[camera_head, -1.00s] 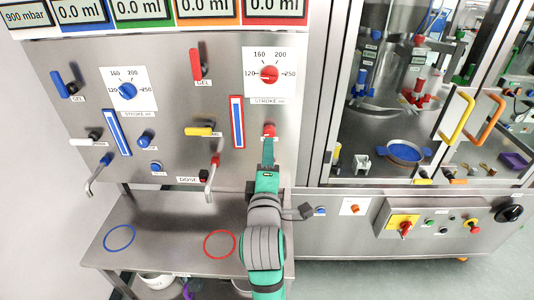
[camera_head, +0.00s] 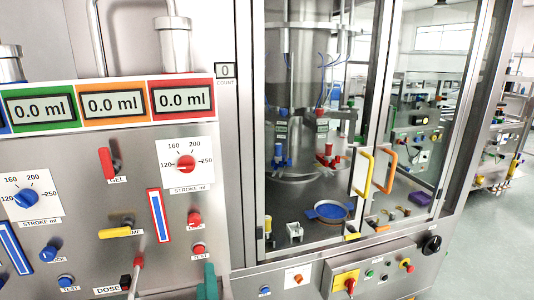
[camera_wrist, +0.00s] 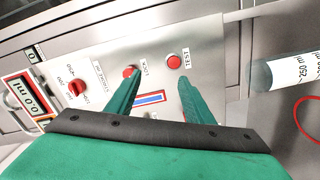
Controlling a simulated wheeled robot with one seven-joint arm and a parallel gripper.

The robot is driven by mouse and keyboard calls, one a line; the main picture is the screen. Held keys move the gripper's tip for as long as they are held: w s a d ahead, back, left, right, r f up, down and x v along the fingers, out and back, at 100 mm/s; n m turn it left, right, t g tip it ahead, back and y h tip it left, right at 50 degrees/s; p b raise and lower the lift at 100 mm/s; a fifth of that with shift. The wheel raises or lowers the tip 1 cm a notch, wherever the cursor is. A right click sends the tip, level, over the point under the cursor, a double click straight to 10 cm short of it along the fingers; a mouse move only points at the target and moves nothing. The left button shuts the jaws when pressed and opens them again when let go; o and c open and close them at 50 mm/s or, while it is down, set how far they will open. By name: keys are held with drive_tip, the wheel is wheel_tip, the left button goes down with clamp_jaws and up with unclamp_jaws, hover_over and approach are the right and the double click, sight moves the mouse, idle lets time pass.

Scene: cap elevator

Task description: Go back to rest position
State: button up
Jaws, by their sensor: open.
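My gripper (camera_wrist: 159,82) is open in the wrist view. Its two green fingers are spread in front of the metal panel, with nothing seen between them. The red LOCK knob (camera_wrist: 130,72) shows near the left fingertip and the red TEST button (camera_wrist: 174,62) near the right one. I cannot tell whether either finger touches the panel. In the head view only a green part of my gripper (camera_head: 208,284) shows at the bottom edge, below the red TEST button (camera_head: 199,249); the fingers are not clear there.
A clear bottle marked 250 ml (camera_wrist: 288,72) stands right in the wrist view, near a red ring (camera_wrist: 306,118). In the head view, the red-handled DOSE lever (camera_head: 136,272) is left of my gripper. A glass cabinet with a yellow handle (camera_head: 362,172) stands to the right.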

drive_tip(key=s+d+f+m+h, duration=0.1)
drive_tip(key=s+d+f+m, duration=0.35)
drive_tip(key=s+f, duration=0.4)
drive_tip(key=s+d+f+m+h, duration=0.2)
drive_tip(key=s+d+f+m, duration=0.25)
drive_tip(key=s+f, duration=0.4)
drive_tip(key=s+d+f+m+g, duration=0.1)
drive_tip(key=s+d+f+m, duration=0.1)
drive_tip(key=s, duration=0.8)
drive_tip(key=s+d+f+m+h, duration=0.1)
drive_tip(key=s+d+m, duration=0.3)
drive_tip(key=s, duration=0.7)
drive_tip(key=shift+s+d+f+m+g+h, duration=0.15)
drive_tip(key=shift+d+f+m+g+h, duration=0.2)
drive_tip(key=shift+f+m, duration=0.45)
drive_tip(key=shift+r, duration=0.1)
drive_tip(key=shift+o, duration=0.9)
